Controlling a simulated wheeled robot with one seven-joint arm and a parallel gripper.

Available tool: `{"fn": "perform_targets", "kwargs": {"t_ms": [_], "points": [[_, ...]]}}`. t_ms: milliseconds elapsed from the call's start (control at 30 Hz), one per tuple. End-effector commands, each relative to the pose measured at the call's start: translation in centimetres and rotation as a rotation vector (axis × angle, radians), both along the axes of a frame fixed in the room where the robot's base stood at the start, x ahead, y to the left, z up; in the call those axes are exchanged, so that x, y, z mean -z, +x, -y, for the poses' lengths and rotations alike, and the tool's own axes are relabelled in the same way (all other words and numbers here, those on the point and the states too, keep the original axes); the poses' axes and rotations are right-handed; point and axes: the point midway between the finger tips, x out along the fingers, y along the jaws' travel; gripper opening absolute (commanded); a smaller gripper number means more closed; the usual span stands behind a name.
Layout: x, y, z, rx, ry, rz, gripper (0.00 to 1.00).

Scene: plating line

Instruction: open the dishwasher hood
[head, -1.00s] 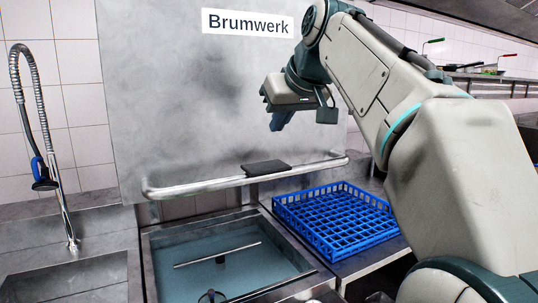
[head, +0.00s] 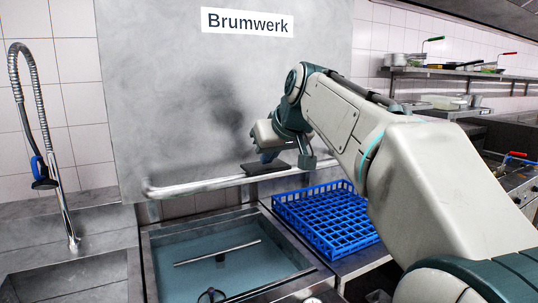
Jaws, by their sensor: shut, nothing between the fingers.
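The dishwasher hood (head: 165,110) is a large grey metal panel labelled "Brumwerk". Its lower edge stands above the open wash tank (head: 215,262), whose inside and spray arm (head: 218,254) show. A silver bar handle (head: 200,186) runs across the hood's lower front, with a flat black pad (head: 262,169) near its middle. I cannot tell whether the fingertips touch the pad. My arm hides part of the handle's right end.
A blue dish rack (head: 325,218) sits on the counter right of the tank. A tap with a spring hose (head: 45,110) and a sink (head: 70,280) are at the left. A wall shelf (head: 440,72) with pans is at the back right.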

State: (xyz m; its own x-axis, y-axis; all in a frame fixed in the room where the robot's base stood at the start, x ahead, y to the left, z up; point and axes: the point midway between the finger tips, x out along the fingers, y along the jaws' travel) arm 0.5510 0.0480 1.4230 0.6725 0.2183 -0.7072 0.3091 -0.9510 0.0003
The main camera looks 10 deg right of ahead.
Motion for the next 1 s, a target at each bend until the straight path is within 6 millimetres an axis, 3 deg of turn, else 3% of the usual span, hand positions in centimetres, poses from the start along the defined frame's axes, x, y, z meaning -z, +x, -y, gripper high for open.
{"fn": "perform_targets", "kwargs": {"t_ms": [233,600,1000], "points": [[1.0,0.0,0.0,0.0,0.0,-0.001,0.0],[5.6,0.0,-0.1,-0.001,0.0,-0.005,0.0],[5.5,0.0,0.0,-0.001,0.0,-0.002,0.0]]}}
